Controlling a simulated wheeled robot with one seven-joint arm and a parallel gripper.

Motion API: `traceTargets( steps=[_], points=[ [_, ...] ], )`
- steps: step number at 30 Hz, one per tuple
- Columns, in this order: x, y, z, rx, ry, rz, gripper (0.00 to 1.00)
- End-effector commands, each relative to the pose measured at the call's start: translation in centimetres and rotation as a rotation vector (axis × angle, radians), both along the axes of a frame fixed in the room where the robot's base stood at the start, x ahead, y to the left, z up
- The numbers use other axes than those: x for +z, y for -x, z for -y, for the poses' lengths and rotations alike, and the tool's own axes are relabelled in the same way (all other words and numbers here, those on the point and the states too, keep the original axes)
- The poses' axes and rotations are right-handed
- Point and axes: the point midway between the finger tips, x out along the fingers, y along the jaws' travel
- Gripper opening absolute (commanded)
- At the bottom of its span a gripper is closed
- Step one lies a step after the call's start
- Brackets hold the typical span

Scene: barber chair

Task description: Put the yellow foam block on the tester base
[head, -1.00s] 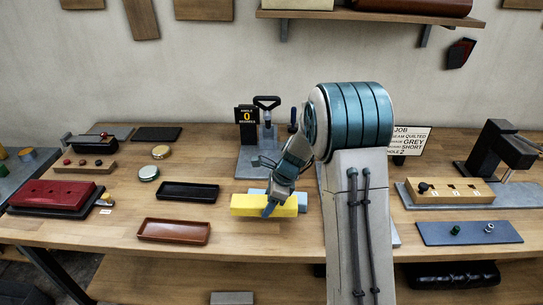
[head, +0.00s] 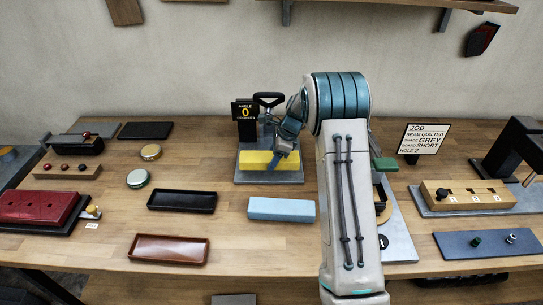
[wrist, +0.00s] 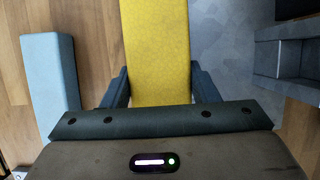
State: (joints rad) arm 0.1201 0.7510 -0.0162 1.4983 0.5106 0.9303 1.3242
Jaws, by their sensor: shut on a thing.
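The yellow foam block (head: 256,160) is a long bar at the front of the grey tester base (head: 262,178), under the sign reading 0. My gripper (head: 281,158) is shut on the block near its right end. In the wrist view the yellow block (wrist: 158,50) runs between both dark fingers, and the grey base plate (wrist: 228,75) shows to its right. The block is over the plate; I cannot tell whether it rests on it. The tester's black handle (head: 268,98) stands behind the block.
A light blue block (head: 281,209) lies on the table in front of the base. A black tray (head: 181,202) and a brown tray (head: 169,249) lie to the left. A grey plate with a green handle (head: 385,164) is to the right, partly hidden by my arm.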

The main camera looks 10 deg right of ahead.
Motion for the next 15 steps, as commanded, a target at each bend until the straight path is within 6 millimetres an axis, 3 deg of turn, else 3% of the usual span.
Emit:
traceTargets(
  steps=[6,10,15],
  points=[
    [0.0,-0.8,0.3,0.002,0.000,0.001,0.28],
    [-2.5,-0.6,0.2,0.003,0.000,-0.001,0.28],
    [-3.7,-0.6,0.0,0.006,-0.001,0.001,0.28]
  ],
)
